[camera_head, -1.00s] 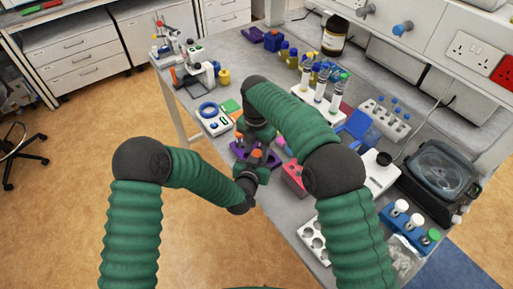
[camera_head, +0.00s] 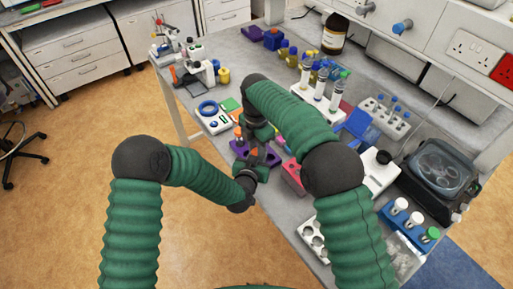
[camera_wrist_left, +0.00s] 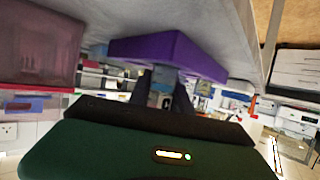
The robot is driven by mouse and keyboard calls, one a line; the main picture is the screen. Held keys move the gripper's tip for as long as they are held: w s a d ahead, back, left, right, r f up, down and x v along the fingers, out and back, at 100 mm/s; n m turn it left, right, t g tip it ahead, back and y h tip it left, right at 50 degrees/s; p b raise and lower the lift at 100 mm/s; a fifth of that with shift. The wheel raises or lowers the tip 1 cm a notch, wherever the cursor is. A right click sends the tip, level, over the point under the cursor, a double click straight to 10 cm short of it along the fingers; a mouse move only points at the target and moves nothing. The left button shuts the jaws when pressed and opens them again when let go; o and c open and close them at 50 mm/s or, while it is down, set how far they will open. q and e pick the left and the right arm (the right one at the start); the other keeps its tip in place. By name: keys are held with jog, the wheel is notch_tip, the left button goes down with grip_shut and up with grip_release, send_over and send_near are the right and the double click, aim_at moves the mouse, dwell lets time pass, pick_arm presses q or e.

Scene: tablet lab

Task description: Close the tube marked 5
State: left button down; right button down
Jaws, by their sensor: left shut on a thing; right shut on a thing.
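The purple rack (camera_head: 239,150) stands near the table's front edge, partly hidden behind my grippers. It shows as a purple slab in the left wrist view (camera_wrist_left: 190,55). My left gripper (camera_head: 257,163) is shut at the rack. In the left wrist view a pale tube with a dark mark (camera_wrist_left: 163,92) sits between its fingers, touching or very close to the rack; I cannot read the mark. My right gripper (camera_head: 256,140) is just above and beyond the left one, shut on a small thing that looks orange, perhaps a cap. The fingers hide most of it.
A pink-red block (camera_head: 293,178) stands just right of the grippers. A blue rack with capped bottles (camera_head: 405,218) and a white holed rack (camera_head: 312,238) are at the right. Bottles and tubes fill the back.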

jog(key=c, duration=1.2)
grip_release()
jog(key=shift+a, duration=0.15)
jog(key=shift+o, duration=0.6)
jog(key=shift+r, duration=0.15)
notch_tip(320, 180, up, 4)
jog(key=shift+r, duration=0.15)
jog(key=shift+d+r+n, duration=0.2)
jog(key=shift+r+n, duration=1.6)
jog(key=shift+c, duration=0.3)
jog(key=shift+f, duration=0.15)
